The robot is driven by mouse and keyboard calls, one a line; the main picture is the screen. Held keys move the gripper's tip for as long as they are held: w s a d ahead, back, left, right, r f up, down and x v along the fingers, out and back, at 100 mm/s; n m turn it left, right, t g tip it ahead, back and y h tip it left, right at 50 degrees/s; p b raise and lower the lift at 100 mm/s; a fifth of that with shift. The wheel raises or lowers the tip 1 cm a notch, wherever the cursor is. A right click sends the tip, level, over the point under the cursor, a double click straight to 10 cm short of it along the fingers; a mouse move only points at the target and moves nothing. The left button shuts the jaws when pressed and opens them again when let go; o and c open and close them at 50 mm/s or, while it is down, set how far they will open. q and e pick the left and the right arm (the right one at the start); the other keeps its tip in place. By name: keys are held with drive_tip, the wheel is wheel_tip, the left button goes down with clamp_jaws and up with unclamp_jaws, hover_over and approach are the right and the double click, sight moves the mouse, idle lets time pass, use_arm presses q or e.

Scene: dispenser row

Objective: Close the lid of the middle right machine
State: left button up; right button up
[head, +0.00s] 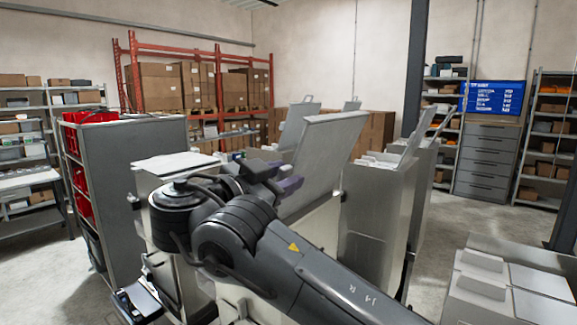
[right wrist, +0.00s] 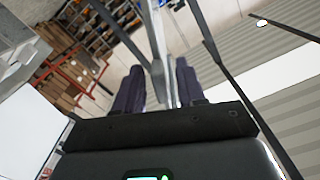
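A large grey lid (head: 325,145) stands raised and tilted on a pale metal machine (head: 318,222) in the middle of the head view. My right arm covers the front of that machine. My right gripper (head: 280,182) is at the left edge of this lid, near its lower part. In the right wrist view, the two dark purple fingers of the gripper (right wrist: 158,85) are apart. A thin pale edge (right wrist: 157,55) shows between and beyond them; whether they touch it, I cannot tell. My left gripper is not in view.
A machine with a raised lid (head: 378,205) stands to the right, and more raised lids (head: 297,125) show behind. A flat white top (head: 175,164) lies left of my arm. A grey cabinet (head: 135,200) with red bins is farther left. Floor at right (head: 440,215) is clear.

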drive_tip(key=shift+x, duration=1.05)
drive_tip(key=shift+c, duration=0.3)
clamp_jaws()
